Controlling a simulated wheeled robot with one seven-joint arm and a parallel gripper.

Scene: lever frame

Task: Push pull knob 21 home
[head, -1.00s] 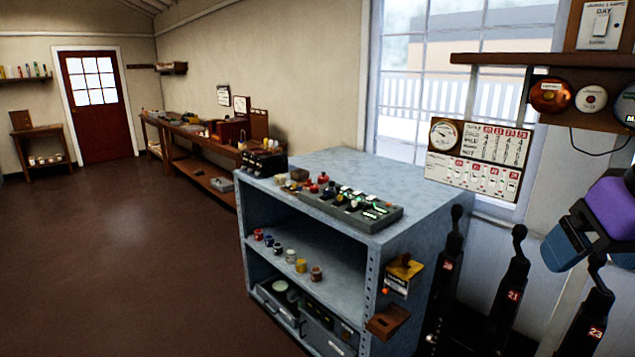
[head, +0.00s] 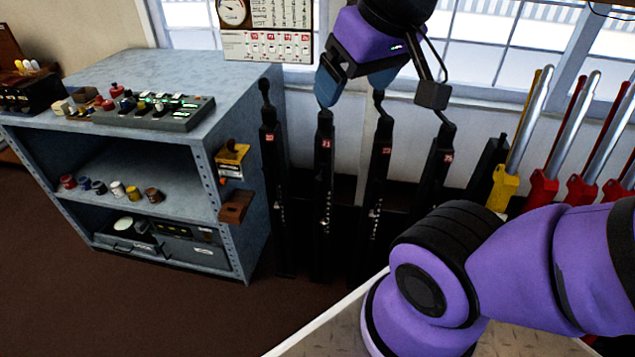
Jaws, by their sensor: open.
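Pull knob 21 (head: 325,165) is a tall black upright unit with a small red 21 label, second from the left in a row of similar units. Its top end is hidden behind or just under my gripper's left finger. My gripper (head: 353,92) has two blue fingers, open with a wide gap, pointing down at the height of the knob tops. The left finger overlaps the top of 21 in the picture, and the right finger is near the top of 23 (head: 378,165). I cannot tell whether either finger touches. Nothing shows between the fingers.
Unit 20 (head: 268,165) stands left of 21, beside the blue-grey shelf unit (head: 225,115). Another black unit (head: 437,160) stands right of 23. Farther right are a yellow-based lever (head: 505,180) and several red-based levers (head: 545,185). Windows are behind; the floor at front left is clear.

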